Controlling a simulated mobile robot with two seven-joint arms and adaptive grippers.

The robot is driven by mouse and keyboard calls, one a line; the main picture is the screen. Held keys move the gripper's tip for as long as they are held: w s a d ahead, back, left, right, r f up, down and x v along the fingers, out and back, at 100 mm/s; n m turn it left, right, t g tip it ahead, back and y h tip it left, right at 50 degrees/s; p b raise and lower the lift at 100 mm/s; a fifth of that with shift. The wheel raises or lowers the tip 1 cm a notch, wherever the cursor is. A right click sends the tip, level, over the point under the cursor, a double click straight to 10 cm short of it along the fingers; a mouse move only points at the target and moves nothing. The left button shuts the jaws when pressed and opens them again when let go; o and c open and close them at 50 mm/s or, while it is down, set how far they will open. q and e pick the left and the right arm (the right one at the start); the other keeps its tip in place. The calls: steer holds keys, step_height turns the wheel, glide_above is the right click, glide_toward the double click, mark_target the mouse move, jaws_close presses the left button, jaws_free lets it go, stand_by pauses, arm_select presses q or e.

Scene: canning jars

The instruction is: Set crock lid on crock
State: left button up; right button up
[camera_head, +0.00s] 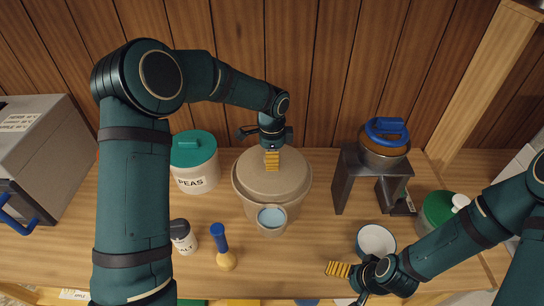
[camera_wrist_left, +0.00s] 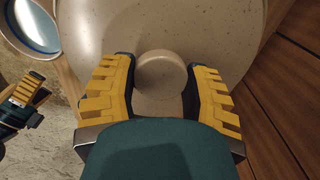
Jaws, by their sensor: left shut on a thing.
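The speckled beige crock lid (camera_head: 290,172) is a round disc over the beige crock (camera_head: 250,207), covering its mouth from above. Whether it rests fully on the rim cannot be told. My left gripper (camera_head: 272,160) reaches down onto the lid from behind. In the left wrist view, the left gripper (camera_wrist_left: 160,85) has its yellow-padded fingers on either side of the round lid knob (camera_wrist_left: 160,72), shut on it. My right gripper (camera_head: 338,269) is low at the right front, apart from the crock; its finger opening is unclear.
A small cup with a pale blue inside (camera_head: 271,218) stands just before the crock. A PEAS canister (camera_head: 194,168), salt jar (camera_head: 183,240) and blue-handled brush (camera_head: 222,245) are left. A white bowl (camera_head: 376,240) and a stand with a pot (camera_head: 384,150) are right.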

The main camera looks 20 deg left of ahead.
arm_select(q)
steer(key=shift+f, duration=0.15)
arm_select(e)
steer(key=shift+f, duration=0.1)
arm_select(q)
steer(key=o, duration=1.3)
step_height(320, 180, up, 12)
